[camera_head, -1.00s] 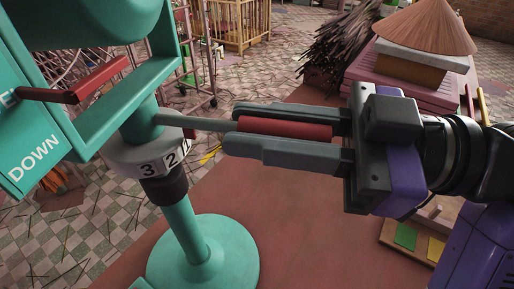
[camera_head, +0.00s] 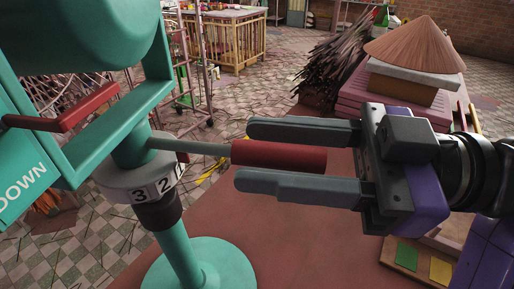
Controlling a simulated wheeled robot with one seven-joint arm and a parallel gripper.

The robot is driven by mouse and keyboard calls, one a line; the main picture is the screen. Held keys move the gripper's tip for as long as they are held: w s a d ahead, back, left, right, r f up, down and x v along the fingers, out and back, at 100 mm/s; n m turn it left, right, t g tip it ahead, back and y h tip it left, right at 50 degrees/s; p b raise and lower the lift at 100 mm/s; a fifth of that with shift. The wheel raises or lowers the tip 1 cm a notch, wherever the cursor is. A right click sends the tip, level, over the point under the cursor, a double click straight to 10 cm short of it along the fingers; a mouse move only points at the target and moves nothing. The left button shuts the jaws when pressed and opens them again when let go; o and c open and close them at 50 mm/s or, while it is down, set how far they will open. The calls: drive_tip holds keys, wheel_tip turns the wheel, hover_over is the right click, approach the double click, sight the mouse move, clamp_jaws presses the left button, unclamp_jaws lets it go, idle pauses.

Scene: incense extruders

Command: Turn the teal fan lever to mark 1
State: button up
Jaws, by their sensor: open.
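The teal fan lever (camera_head: 192,146) is a thin teal rod that sticks out to the right from the teal post and ends in a red cylindrical grip (camera_head: 278,156). Below it a grey collar (camera_head: 122,181) carries white number plates; 3 and 2 are readable, and the plate to their right is only partly visible, so I cannot read it. My gripper (camera_head: 298,160) is open, with one dark finger above and one below the red grip in the picture.
A teal box marked DOWN with a red handle (camera_head: 62,108) stands at left. A pink stack with a straw hat (camera_head: 415,45) and dark stick bundles (camera_head: 335,75) stand behind my gripper.

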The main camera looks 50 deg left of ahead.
sight(337, 161)
drive_tip(key=shift+b+v, duration=0.45)
drive_tip(key=shift+v, duration=2.6)
